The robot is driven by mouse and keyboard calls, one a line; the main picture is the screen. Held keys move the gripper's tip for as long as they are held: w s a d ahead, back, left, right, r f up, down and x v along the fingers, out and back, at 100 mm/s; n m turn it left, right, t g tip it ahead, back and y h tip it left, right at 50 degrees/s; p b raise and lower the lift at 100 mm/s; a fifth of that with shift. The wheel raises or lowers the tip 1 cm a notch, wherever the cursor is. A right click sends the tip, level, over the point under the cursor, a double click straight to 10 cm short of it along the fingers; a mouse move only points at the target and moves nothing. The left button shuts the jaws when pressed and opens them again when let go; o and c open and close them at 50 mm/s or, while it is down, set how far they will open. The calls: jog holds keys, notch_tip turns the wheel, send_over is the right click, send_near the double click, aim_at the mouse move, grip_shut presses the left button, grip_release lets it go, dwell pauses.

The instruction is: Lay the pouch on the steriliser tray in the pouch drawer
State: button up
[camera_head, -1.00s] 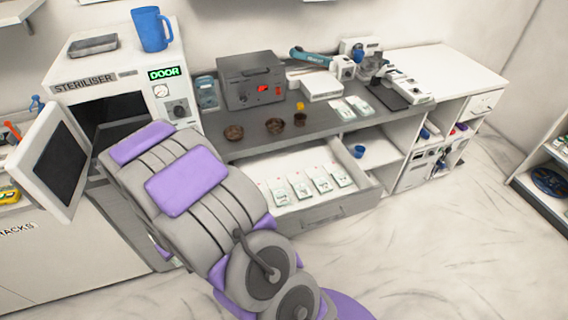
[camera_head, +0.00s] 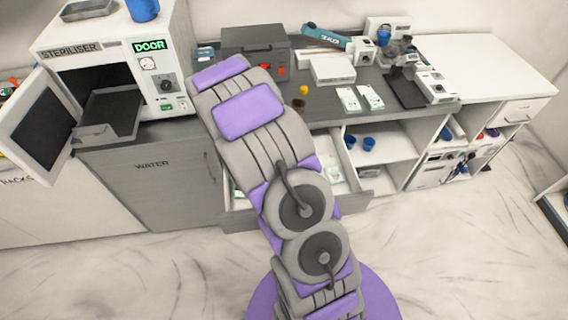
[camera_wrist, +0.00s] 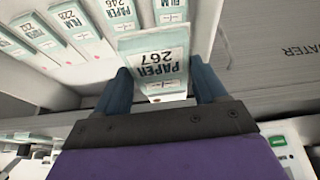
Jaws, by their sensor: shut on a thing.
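My gripper (camera_wrist: 163,90) is shut on a white pouch (camera_wrist: 155,66) marked PAPER 267, held between its two blue fingers in the wrist view. The pouch is over the open pouch drawer, near its WATER-panel side; I cannot tell whether it touches the drawer floor. Several similar pouches (camera_wrist: 75,25) lie in the drawer beyond it. In the head view the drawer (camera_head: 352,198) is pulled out under the counter, and my arm hides its middle, my gripper and the held pouch. The steriliser (camera_head: 150,62) stands open at left with its tray (camera_head: 112,112) slid out and bare.
The steriliser door (camera_head: 42,128) hangs open at far left. The counter (camera_head: 325,110) holds a dark grey box (camera_head: 255,45), two pouches (camera_head: 358,98), a sealer (camera_head: 327,37) and a microscope (camera_head: 400,55). Open shelves with blue cups (camera_head: 361,143) stand right of the drawer. Floor in front is clear.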

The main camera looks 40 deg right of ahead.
notch_tip(320, 180, down, 8)
jog(key=d+r+b, duration=0.1)
jog(key=d+b, duration=0.1)
jog(key=d, duration=0.5)
jog(key=w+d+f+b, duration=0.1)
jog(key=d, duration=0.4)
jog(key=w+d+f+b, duration=0.1)
jog(key=d, duration=0.4)
jog(key=shift+w, duration=0.15)
jog(key=f, duration=0.1)
jog(key=f+b, duration=0.1)
jog(key=f, duration=0.1)
jog(key=shift+a+f+b, duration=0.1)
jog(key=shift+a+b, duration=0.2)
jog(key=shift+d+f, duration=0.15)
jog(key=shift+d, duration=0.25)
jog(key=shift+a+f, duration=0.3)
jog(key=shift+f, duration=0.2)
jog(key=o, duration=1.1)
jog(key=shift+d, duration=0.2)
